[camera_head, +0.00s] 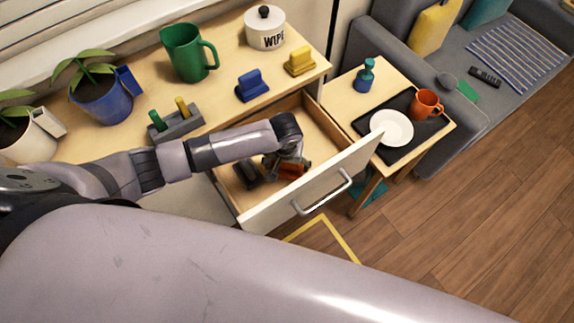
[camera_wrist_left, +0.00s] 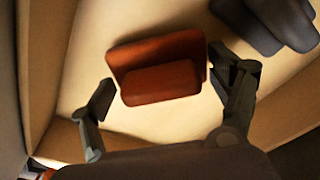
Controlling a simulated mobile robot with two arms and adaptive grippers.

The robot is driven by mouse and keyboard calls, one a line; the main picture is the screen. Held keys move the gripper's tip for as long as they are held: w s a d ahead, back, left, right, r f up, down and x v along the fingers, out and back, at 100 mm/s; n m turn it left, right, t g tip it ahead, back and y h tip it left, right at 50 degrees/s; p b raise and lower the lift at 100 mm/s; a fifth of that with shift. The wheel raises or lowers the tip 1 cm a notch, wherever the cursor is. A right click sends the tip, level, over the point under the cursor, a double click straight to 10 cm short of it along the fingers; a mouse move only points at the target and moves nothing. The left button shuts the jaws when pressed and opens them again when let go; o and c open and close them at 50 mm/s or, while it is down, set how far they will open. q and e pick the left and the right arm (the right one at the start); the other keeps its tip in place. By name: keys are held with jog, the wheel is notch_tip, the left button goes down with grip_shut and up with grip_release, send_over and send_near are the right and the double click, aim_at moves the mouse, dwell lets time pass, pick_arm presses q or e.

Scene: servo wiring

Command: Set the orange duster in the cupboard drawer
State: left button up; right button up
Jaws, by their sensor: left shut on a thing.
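The orange duster (camera_head: 293,171) is inside the open cupboard drawer (camera_head: 330,187), low over the drawer floor. It also shows in the left wrist view (camera_wrist_left: 160,82), between the two fingers. My left gripper (camera_head: 283,163) reaches down into the drawer and is shut on the duster. In the left wrist view the gripper (camera_wrist_left: 168,86) has its right finger against the duster's side; the left finger is close at the other side. I cannot tell whether the duster touches the drawer floor. My right gripper is not in view.
A dark object (camera_head: 246,174) lies in the drawer left of the duster. The cupboard top holds a blue duster (camera_head: 252,85), a yellow duster (camera_head: 299,61), a green mug (camera_head: 188,53), a white pot (camera_head: 265,29) and plants. A side table (camera_head: 385,75) with a plate stands right.

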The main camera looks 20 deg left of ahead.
aim_at(286, 171)
pick_arm(q)
jog(key=shift+f, duration=0.75)
jog(key=o, duration=1.1)
jog(key=shift+r, duration=0.2)
notch_tip(286, 171, up, 12)
jog(key=s+p, duration=0.1)
jog(key=shift+s+f, duration=0.15)
jog(key=shift+f, duration=0.05)
jog(key=shift+d+p, duration=0.1)
jog(key=shift+p, duration=0.2)
